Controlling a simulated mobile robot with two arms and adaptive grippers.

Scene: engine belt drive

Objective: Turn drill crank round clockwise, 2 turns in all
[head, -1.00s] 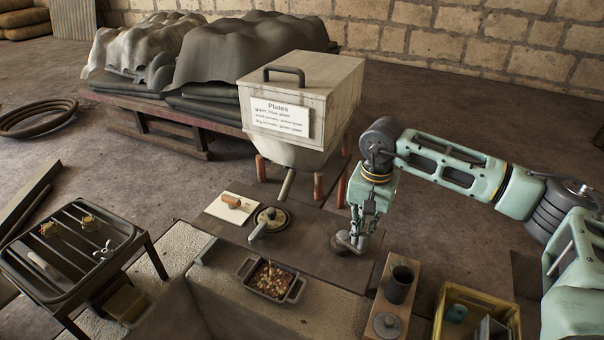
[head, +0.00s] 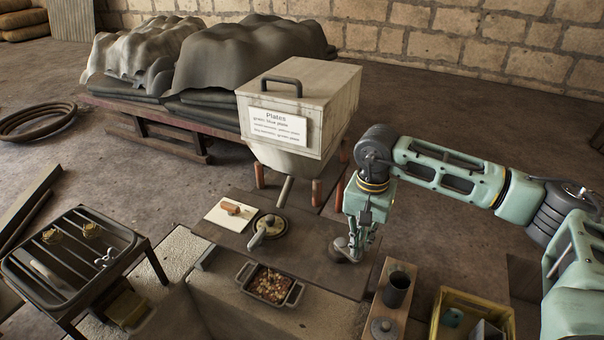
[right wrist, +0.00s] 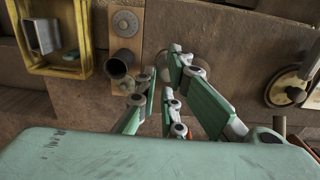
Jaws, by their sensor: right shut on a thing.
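The drill crank (head: 339,244) is a small grey arm on a round dark base, on the brown board right of centre in the head view. My right gripper (head: 356,246) points down over it and is shut on its handle. The fingers hide most of the handle. In the right wrist view the fingers of my right gripper (right wrist: 165,85) reach over the brown board, and a grey part of the crank (right wrist: 177,49) shows beside a fingertip. My left gripper is not in view.
A round plate with a grey lever (head: 268,228) lies left of the crank. A wooden block with a dark cup (head: 397,287) and a yellow crate (head: 437,312) stand to the right. A pan of food (head: 269,284) is in front. A plates box (head: 300,110) stands behind.

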